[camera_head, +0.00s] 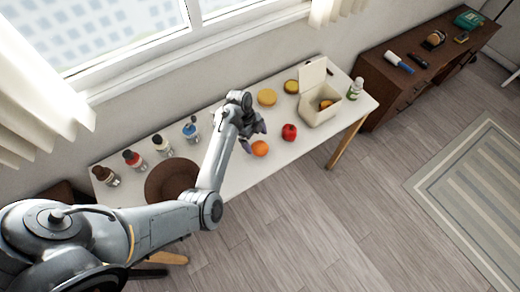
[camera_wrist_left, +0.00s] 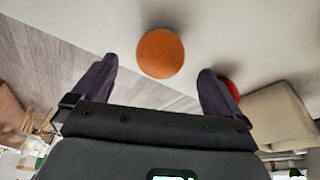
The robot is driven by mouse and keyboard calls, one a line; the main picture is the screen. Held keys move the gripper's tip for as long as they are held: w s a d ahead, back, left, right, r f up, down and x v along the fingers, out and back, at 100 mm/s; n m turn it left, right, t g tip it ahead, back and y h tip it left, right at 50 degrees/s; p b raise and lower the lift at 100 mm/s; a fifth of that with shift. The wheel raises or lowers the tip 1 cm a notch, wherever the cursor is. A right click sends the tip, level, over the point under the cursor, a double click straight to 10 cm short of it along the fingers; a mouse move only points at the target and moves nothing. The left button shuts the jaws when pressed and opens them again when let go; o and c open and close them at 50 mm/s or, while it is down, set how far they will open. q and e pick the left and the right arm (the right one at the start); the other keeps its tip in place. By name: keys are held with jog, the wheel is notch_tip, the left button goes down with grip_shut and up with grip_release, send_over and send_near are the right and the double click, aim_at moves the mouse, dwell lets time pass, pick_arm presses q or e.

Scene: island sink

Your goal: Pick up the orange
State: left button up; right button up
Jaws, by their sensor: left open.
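The orange (camera_head: 260,148) sits on the white table (camera_head: 232,178) near its front edge. My left gripper (camera_head: 253,138) is right above and beside it in the head view. In the left wrist view the orange (camera_wrist_left: 160,53) lies between and beyond the two dark fingertips (camera_wrist_left: 158,75). The fingers are open with nothing between them, and I cannot tell how far off the orange is. My right gripper is not in view.
A red apple (camera_head: 289,131) stands right of the orange, and a white open box (camera_head: 318,113) beyond it. Yellow fruits (camera_head: 267,97) lie behind. Several bottles (camera_head: 132,159) and a brown round plate (camera_head: 170,183) are at the left.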

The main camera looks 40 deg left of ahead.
aim_at(258, 144)
pick_arm(q)
jog(key=shift+d+f, duration=0.25)
jog(key=shift+f, duration=0.45)
jog(key=shift+b+x, duration=0.3)
jog(key=shift+x, duration=2.05)
jog(key=shift+r, duration=0.1)
jog(key=c, duration=1.2)
jog(key=shift+r, duration=0.1)
